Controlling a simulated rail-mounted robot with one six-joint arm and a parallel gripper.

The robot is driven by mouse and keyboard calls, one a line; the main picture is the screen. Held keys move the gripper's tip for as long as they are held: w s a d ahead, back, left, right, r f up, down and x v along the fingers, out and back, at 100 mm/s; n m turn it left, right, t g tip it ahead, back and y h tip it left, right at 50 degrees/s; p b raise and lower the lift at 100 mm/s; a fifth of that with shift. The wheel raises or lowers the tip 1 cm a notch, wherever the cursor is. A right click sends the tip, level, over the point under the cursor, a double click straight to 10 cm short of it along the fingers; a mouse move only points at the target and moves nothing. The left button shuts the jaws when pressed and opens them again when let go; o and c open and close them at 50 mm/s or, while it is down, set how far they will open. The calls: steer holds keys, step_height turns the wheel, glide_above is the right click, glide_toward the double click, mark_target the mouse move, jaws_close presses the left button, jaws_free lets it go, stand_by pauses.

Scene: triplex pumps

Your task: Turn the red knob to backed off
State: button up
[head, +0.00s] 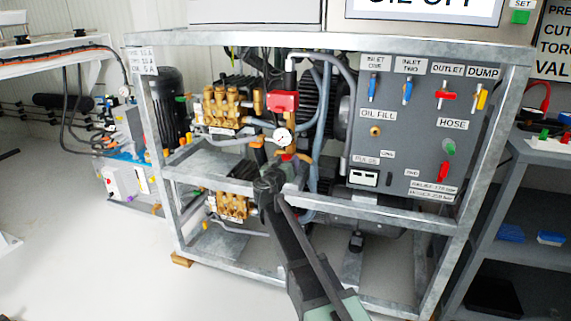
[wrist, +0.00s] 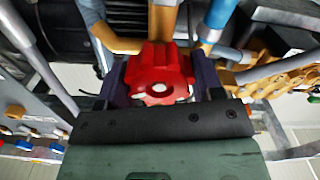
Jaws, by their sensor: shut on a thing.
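The red knob (wrist: 165,68) is a lobed knob with a pale centre, in the middle of the wrist view. My gripper (wrist: 160,82) has a dark finger on each side of it and is shut on it. The front of the knob faces the wrist camera, and its sides are partly hidden by the fingers. In the head view my gripper (head: 271,178) reaches in at the frame's middle rail, below a round pressure gauge (head: 282,136). A bit of red (head: 287,157) shows just above the gripper there, mostly hidden. I cannot read the knob's setting.
A galvanized frame rail (head: 400,212) crosses close around my gripper. Brass pump heads (head: 222,106) are to the left, and a red box (head: 283,101) is above. A grey valve panel (head: 412,130) is at the right. Hoses and brass pipes surround the knob.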

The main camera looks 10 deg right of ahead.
steer(key=n, duration=1.2)
steer(key=shift+f+n, duration=0.1)
steer(key=shift+n, duration=0.2)
stand_by(0.4)
steer(key=o, duration=0.9)
steer(key=shift+s+a, duration=0.1)
steer(key=v, duration=1)
steer(key=shift+s+a, duration=0.2)
steer(key=shift+s, duration=0.05)
